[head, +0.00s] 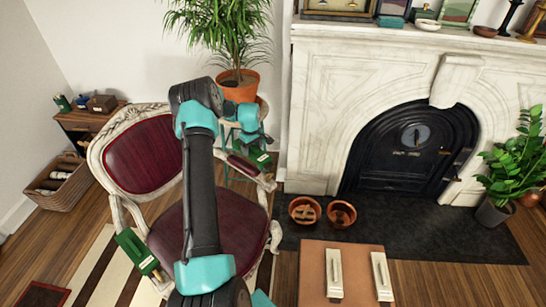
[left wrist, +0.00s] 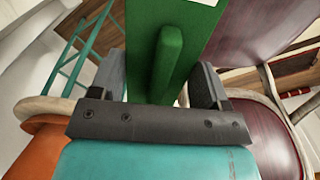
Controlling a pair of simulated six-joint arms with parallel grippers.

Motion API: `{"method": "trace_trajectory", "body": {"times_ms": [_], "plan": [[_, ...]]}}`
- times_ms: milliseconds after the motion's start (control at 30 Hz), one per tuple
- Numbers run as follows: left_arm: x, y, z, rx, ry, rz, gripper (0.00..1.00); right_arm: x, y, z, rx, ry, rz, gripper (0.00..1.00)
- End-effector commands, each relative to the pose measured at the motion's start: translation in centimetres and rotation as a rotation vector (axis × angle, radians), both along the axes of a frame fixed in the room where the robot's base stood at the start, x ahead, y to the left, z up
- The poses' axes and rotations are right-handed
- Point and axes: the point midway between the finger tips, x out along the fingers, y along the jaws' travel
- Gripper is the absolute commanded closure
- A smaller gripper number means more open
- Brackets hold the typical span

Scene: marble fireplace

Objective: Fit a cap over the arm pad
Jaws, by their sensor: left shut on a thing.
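My left gripper (head: 262,145) is shut on a dark green cap (head: 262,159) at the chair's right-hand arm. In the left wrist view the gripper (left wrist: 160,82) has its dark fingers either side of the cap's raised ridge, and the green cap (left wrist: 200,30) extends beyond. The dark red arm pad (head: 241,165) shows beside the cap; whether they touch is unclear. Another green cap (head: 137,250) is at the left-hand arm of the carved white chair (head: 140,150). My right gripper is out of view.
A potted plant (head: 238,85) on a teal stand is close behind the gripper. Two copper bowls (head: 305,210) sit on the dark hearth. Two cream pieces (head: 334,272) lie on a tan top (head: 312,255) in front. My arm hides part of the chair.

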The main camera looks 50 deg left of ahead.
Motion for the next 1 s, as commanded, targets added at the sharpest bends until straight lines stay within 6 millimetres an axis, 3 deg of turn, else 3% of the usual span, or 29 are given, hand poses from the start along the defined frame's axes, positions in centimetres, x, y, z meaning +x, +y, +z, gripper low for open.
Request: {"method": "trace_trajectory", "body": {"times_ms": [100,233,1000], "plan": [[-1.5,2.4,0.7,0.002,-0.005,0.077,0.54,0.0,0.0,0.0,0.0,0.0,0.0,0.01],[-2.3,3.5,1.2,0.003,-0.007,0.117,0.54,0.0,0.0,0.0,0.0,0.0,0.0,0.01],[-3.0,4.1,0.2,0.003,-0.006,0.131,0.54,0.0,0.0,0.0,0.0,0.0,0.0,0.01]]}}
